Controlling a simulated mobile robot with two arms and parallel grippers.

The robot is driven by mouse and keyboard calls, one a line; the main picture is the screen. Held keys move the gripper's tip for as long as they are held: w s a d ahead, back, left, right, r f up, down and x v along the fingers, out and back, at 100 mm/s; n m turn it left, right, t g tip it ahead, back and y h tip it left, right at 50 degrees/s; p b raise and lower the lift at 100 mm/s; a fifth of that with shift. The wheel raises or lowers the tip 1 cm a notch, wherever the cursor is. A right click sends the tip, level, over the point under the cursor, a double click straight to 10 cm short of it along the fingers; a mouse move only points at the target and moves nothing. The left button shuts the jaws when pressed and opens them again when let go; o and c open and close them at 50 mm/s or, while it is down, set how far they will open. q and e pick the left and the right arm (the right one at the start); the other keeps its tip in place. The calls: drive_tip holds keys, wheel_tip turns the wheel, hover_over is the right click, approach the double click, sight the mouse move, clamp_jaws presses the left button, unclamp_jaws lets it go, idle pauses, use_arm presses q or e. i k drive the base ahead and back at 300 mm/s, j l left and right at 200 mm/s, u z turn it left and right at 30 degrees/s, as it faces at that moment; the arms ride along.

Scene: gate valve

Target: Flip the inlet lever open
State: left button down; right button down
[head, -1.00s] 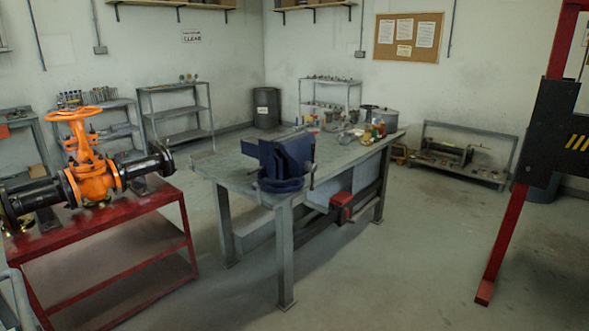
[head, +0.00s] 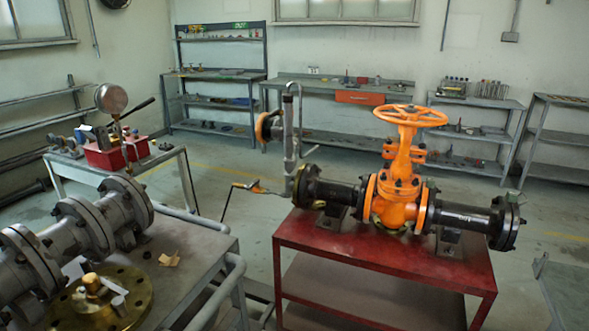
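An orange gate valve (head: 398,190) with an orange handwheel (head: 410,115) stands upright on a red table (head: 385,255), right of centre. Black flanged pipes (head: 335,192) join it on both sides. Left of the left flange is a small lever-like part (head: 250,187) with a yellow-orange piece and a thin dark rod. I cannot tell for sure whether this is the inlet lever or how it is set. A grey vertical pipe (head: 289,135) with a round orange part (head: 268,126) rises behind it. Neither of my grippers shows in the head view.
A grey cart (head: 190,245) at the front left holds grey flanged pipes (head: 85,230) and a brass flange (head: 100,300). Behind it a bench carries a red box with a gauge (head: 111,98). Grey shelves line the back wall. Floor shows between cart and red table.

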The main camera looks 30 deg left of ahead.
sight(256, 182)
drive_tip(key=i+j+u, duration=0.1)
drive_tip(key=i+u, duration=0.2)
drive_tip(key=u, duration=0.15)
drive_tip(key=i+u, duration=0.3)
drive_tip(key=u, duration=0.2)
drive_tip(key=i+l+u, duration=0.15)
drive_tip(key=i+u, duration=0.15)
drive_tip(key=u, duration=0.15)
drive_tip(key=i+l+u, duration=0.25)
drive_tip(key=u, duration=0.2)
drive_tip(key=i+l+u, duration=0.2)
drive_tip(key=l+u, duration=0.25)
drive_tip(key=i+l+u, duration=0.25)
drive_tip(key=u, duration=0.15)
drive_tip(key=i+l+u, duration=0.35)
drive_tip(key=k, duration=0.05)
